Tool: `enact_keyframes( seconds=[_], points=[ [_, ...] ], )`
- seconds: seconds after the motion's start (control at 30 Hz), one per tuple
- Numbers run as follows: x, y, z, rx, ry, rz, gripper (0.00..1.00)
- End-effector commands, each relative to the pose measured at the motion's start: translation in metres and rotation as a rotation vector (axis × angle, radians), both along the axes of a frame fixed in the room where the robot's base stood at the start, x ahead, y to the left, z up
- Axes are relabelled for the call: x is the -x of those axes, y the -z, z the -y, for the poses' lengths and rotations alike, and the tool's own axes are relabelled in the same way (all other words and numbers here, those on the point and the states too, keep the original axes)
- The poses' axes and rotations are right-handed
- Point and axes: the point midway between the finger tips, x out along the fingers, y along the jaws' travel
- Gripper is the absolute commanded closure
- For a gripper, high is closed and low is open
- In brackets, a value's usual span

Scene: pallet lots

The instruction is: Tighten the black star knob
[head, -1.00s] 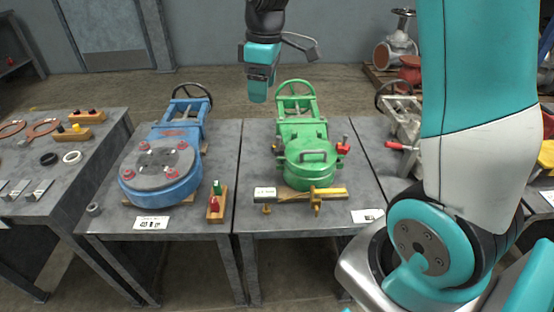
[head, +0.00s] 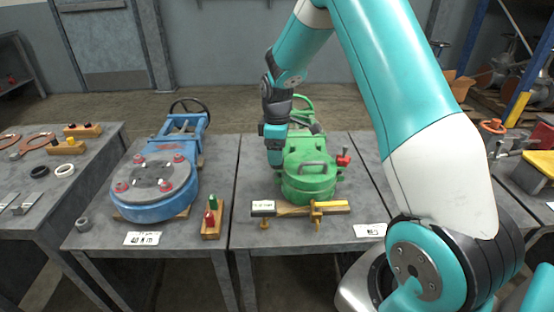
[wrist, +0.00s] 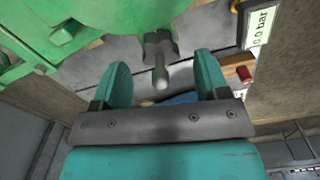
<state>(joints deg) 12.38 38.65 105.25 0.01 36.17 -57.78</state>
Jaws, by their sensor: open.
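The green valve body (head: 308,182) with a round lid and handle stands on the middle table. In the wrist view its green side (wrist: 90,30) fills the upper left. A dark grey-black lobed knob (wrist: 158,42) with a pale-tipped stud sits at its edge, between my fingers and apart from both; I take it for the black star knob. In the head view my gripper hides it. My gripper (head: 274,156) points down at the left side of the green body. It is open and empty, with its teal fingers (wrist: 162,64) either side of the stud.
A red knob (head: 343,160) sits on the green body's right side. The blue valve (head: 158,203) and a wooden block with red and green pegs (head: 211,232) stand to the left. My arm crosses the right side.

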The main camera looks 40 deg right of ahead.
Motion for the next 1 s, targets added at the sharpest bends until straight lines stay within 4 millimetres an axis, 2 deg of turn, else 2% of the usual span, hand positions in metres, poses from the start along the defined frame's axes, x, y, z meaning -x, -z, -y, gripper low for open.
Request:
enact_keyframes(
  seconds=[0.03,0.2,0.53,0.57,0.77,1.0],
  points=[
    [0.000,0.009,0.000,-0.001,0.000,-0.002,0.32],
    [0.000,0.024,0.000,0.000,0.000,0.000,0.32],
    [0.000,0.028,0.000,0.000,0.000,0.001,0.32],
    [0.000,0.028,0.000,0.000,0.000,0.001,0.34],
    [0.000,0.028,0.000,0.000,0.000,0.001,0.80],
    [0.000,0.027,0.000,0.000,0.012,0.001,0.81]
  ],
)
